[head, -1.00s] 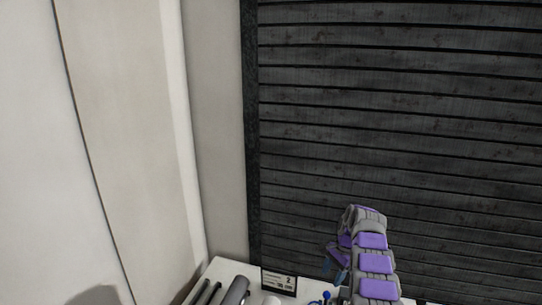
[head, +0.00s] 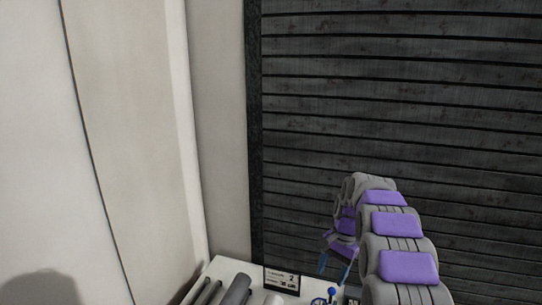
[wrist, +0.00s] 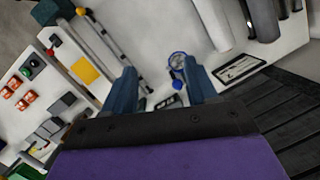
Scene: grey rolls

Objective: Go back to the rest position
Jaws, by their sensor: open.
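My gripper (wrist: 160,88) shows in the wrist view with its two blue fingers apart and nothing between them that it holds. It is above a white table (wrist: 150,45). In the head view my gripper (head: 337,262) hangs at the end of my grey and purple arm at the lower right, above the table's edge (head: 222,268). A small blue ringed object (wrist: 177,61) with a blue ball lies on the table beyond the fingertips; whether the fingers are near it in height I cannot tell.
Grey rolls (head: 235,293) lie on the table, left of a small sign (head: 282,279). They also show in the wrist view (wrist: 263,20). Thin rods (wrist: 110,45), a yellow pad (wrist: 86,70) and orange items (wrist: 27,98) lie further left. A dark slatted wall (head: 400,110) stands behind.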

